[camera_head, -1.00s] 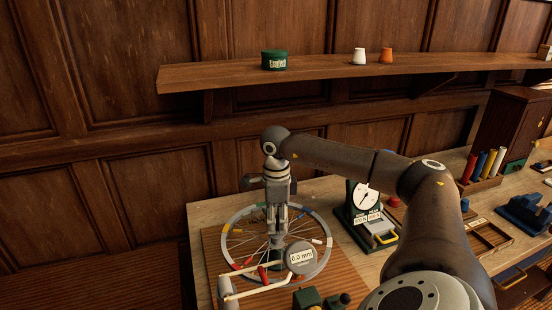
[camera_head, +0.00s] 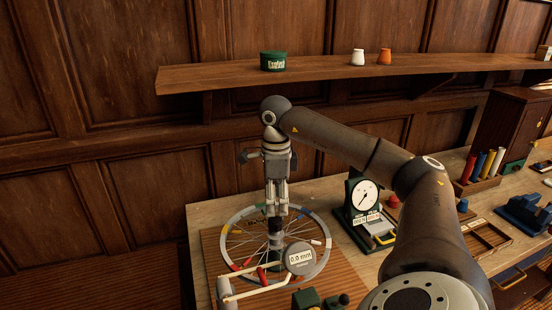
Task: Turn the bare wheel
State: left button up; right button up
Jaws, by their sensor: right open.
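A spoked wheel (camera_head: 324,262) lies flat, its grey rim marked with coloured patches, over a reddish-brown board on the bench. A round gauge (camera_head: 300,258) with a digital display stands at the rim's near right side; its last digit is too small to read surely. My right gripper (camera_head: 276,226) points straight down over the middle of the wheel, around the hub area. It is open; its fingers hide most of the hub, and I cannot tell whether they touch it. My left gripper is not in view.
A green dial instrument (camera_head: 363,196) stands right of the wheel, close to my right arm. Pale rods and a grey post (camera_head: 227,291) stand at the wheel's near left. A shelf (camera_head: 210,80) with a green tin (camera_head: 273,61) runs along the wall behind.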

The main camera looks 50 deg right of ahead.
notch_tip(320, 180, up, 5)
jog(key=shift+r, duration=0.1)
dwell(0.7)
